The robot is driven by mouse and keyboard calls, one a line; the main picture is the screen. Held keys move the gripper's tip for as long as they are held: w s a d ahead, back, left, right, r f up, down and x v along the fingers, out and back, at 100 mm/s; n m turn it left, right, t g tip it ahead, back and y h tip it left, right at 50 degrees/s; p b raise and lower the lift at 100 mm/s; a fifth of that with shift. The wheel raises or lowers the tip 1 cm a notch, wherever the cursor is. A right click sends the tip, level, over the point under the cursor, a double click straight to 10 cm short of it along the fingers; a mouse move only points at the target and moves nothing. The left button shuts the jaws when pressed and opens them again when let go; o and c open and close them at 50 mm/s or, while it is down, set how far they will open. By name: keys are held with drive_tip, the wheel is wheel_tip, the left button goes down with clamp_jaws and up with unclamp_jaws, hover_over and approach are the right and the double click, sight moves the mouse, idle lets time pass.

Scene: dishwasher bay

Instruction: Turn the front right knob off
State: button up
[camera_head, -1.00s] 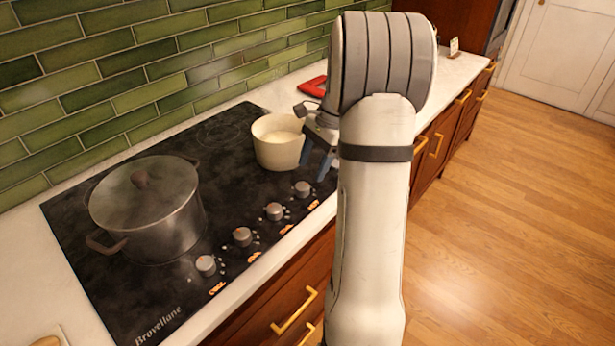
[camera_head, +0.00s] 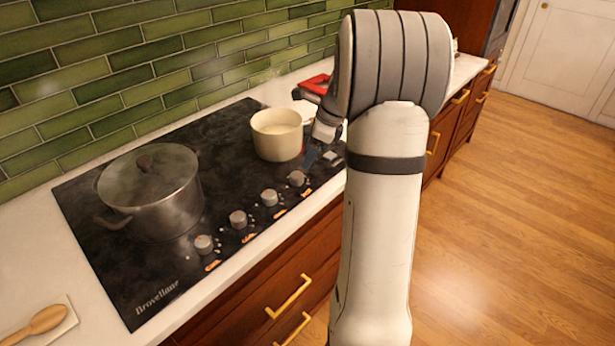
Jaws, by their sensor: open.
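The black cooktop (camera_head: 230,182) has a row of grey knobs along its front edge. From left to right they are a first knob (camera_head: 204,244), a second (camera_head: 238,220), a third (camera_head: 268,198) and a rightmost one (camera_head: 297,178). Small orange marks show beside them. Which knob is the front right one is not labelled legibly. My gripper (camera_head: 320,157) is open over the right end of the cooktop, just behind and right of the rightmost knob. One bluish finger comes close to that knob; contact cannot be told. My arm hides part of the gripper.
A lidded pot (camera_head: 150,200) stands on the left of the cooktop. A cream pot (camera_head: 277,137) stands close left of my gripper. A red item (camera_head: 316,84) lies behind on the counter. A wooden spoon (camera_head: 38,322) lies at the lower left. The floor at right is clear.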

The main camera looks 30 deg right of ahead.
sight(297, 174)
drive_tip(key=x, duration=0.8)
drive_tip(key=shift+w+a+r, duration=0.1)
